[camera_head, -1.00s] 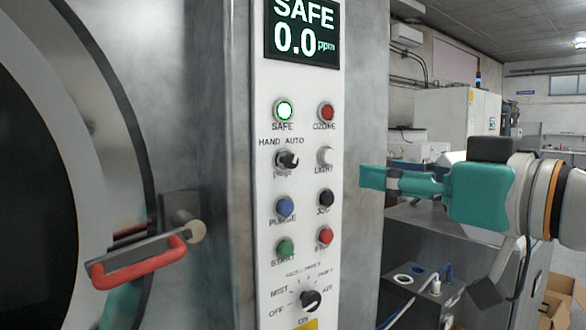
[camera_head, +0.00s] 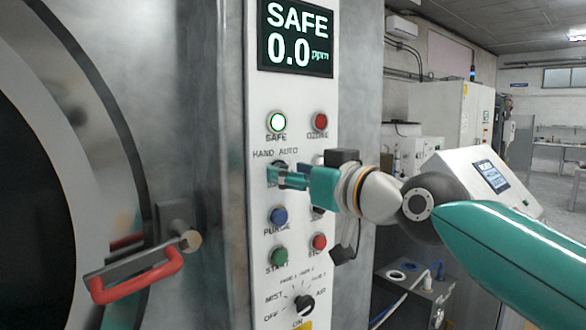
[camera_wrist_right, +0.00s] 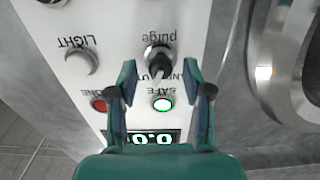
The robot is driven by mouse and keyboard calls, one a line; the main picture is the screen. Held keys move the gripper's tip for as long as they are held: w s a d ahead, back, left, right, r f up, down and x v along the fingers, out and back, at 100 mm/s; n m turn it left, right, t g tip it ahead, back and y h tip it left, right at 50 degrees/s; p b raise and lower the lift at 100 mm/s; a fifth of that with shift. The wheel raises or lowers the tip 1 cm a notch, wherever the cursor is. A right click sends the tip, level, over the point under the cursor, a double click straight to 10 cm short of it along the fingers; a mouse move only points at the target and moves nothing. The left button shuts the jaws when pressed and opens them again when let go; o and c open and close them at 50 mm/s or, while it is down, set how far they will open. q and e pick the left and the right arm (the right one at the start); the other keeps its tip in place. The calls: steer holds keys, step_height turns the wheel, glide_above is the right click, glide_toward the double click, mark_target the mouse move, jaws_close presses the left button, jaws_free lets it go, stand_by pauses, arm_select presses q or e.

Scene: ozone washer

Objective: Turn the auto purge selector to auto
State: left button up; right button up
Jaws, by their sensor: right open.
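The auto purge selector is a small black knob under the HAND and AUTO labels on the white control panel (camera_head: 261,230). In the head view my right gripper (camera_head: 277,176) is in front of it and mostly hides it. In the right wrist view the selector (camera_wrist_right: 156,66) shows clearly, with a silvery collar and a pale-tipped lever. My right gripper (camera_wrist_right: 160,78) is open, with one finger to each side of the knob and no clear contact. Which label the lever points at cannot be told. My left gripper is out of view.
A green SAFE lamp (camera_head: 278,122) and red OZONE lamp (camera_head: 320,121) sit above. A blue purge button (camera_head: 278,216), green start button (camera_head: 278,256), red stop button (camera_head: 320,242) and rotary mode knob (camera_head: 304,304) lie below. A red door handle (camera_head: 138,278) projects at left.

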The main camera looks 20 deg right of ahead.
steer(key=shift+w, duration=0.1)
steer(key=shift+a, duration=0.1)
jaws_close()
steer(key=shift+m, duration=0.9)
jaws_free()
steer(key=v, duration=1.2)
